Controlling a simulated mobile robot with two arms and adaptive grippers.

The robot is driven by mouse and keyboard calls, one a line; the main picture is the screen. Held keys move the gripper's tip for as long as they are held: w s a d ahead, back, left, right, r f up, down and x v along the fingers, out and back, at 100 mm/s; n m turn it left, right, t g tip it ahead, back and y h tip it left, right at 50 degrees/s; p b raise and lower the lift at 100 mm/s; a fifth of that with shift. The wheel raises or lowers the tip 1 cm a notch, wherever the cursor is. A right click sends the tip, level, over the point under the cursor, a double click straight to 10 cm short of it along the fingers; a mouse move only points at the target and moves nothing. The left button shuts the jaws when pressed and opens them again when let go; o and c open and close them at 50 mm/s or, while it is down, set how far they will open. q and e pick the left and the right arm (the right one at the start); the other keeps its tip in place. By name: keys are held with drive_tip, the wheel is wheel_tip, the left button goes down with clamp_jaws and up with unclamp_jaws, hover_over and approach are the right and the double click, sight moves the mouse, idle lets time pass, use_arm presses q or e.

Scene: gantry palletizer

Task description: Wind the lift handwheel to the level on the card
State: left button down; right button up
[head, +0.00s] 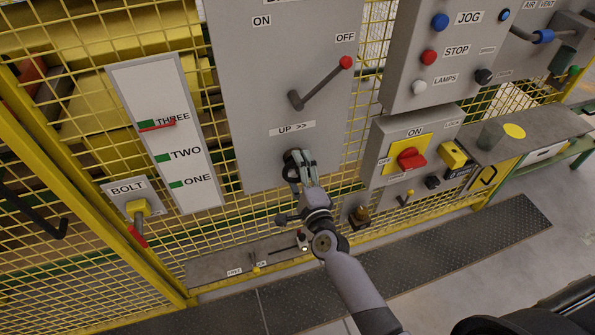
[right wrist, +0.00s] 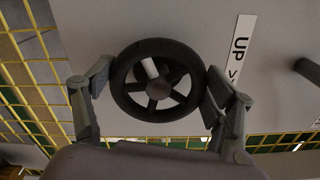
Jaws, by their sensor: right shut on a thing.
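The lift handwheel (right wrist: 159,113), a dark spoked wheel with a pale mark near its hub, is on the grey panel (head: 240,120) below the "UP >>" label (head: 295,127). In the head view the wheel (head: 291,168) is partly hidden by my right gripper (head: 302,170). My right gripper is shut on the wheel, with its fingers at opposite sides of the rim in the right wrist view (right wrist: 155,85). The white level board (head: 150,85) has green marks at ONE, TWO and THREE. A red pointer (head: 158,126) lies at the THREE mark. My left gripper is out of view.
A red-tipped lever (head: 322,83) sticks out above the wheel. A control box (head: 455,50) with JOG and STOP buttons and a box with a red switch (head: 411,158) are to the right.

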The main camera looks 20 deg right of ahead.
drive_tip(key=o, duration=1.1)
drive_tip(key=s, duration=1.2)
drive_tip(key=shift+d, duration=0.2)
drive_tip(key=shift+f, duration=0.1)
